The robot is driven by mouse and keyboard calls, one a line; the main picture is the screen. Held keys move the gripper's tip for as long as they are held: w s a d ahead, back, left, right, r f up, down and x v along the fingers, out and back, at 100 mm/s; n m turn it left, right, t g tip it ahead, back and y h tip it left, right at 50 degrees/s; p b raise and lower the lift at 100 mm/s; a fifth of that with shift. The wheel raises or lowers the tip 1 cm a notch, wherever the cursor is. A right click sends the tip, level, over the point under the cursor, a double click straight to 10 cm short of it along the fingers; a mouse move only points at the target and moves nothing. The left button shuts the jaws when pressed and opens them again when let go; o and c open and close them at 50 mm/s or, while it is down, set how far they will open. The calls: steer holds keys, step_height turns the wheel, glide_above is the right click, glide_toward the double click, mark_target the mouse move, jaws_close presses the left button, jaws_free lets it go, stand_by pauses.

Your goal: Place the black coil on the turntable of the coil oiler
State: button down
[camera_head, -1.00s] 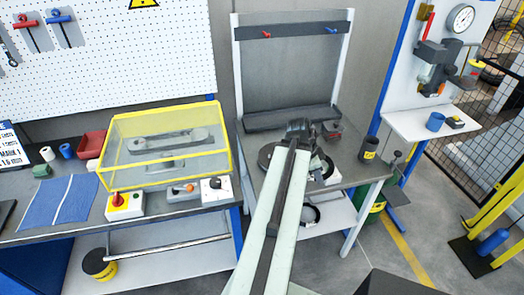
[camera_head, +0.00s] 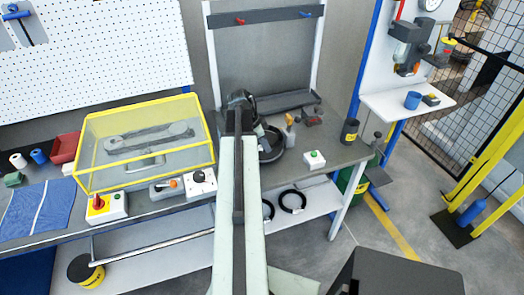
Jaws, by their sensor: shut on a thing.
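My gripper (camera_head: 240,102) is at the far end of my outstretched arm, over the back bench. It is shut on a dark, curved thing that looks like the black coil (camera_head: 251,101), mostly hidden by the gripper and arm. The coil oiler's turntable (camera_head: 271,155) is a dark round disc on the bench, to the right of and below the gripper in the picture. My arm covers its left part. The gripper appears to be above and left of the disc; I cannot tell the exact height.
A small bottle (camera_head: 290,135) and a box with a green button (camera_head: 314,160) stand right of the turntable. A yellow-framed clear guard (camera_head: 146,143) is on the left. Black rings (camera_head: 292,201) are on the lower shelf. A black can (camera_head: 350,131) stands at the bench's right end.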

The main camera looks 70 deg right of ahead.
steer(key=shift+w+d, duration=0.15)
steer(key=shift+w, duration=0.25)
step_height(320, 180, down, 4)
steer(key=b, duration=0.4)
steer(key=shift+w, duration=0.15)
steer(key=shift+r, duration=0.2)
steer(key=shift+f, duration=0.15)
steer(key=c, duration=1.3)
jaws_free()
steer(key=shift+o, duration=0.2)
steer(key=p+v, duration=1.1)
steer(key=v, duration=0.1)
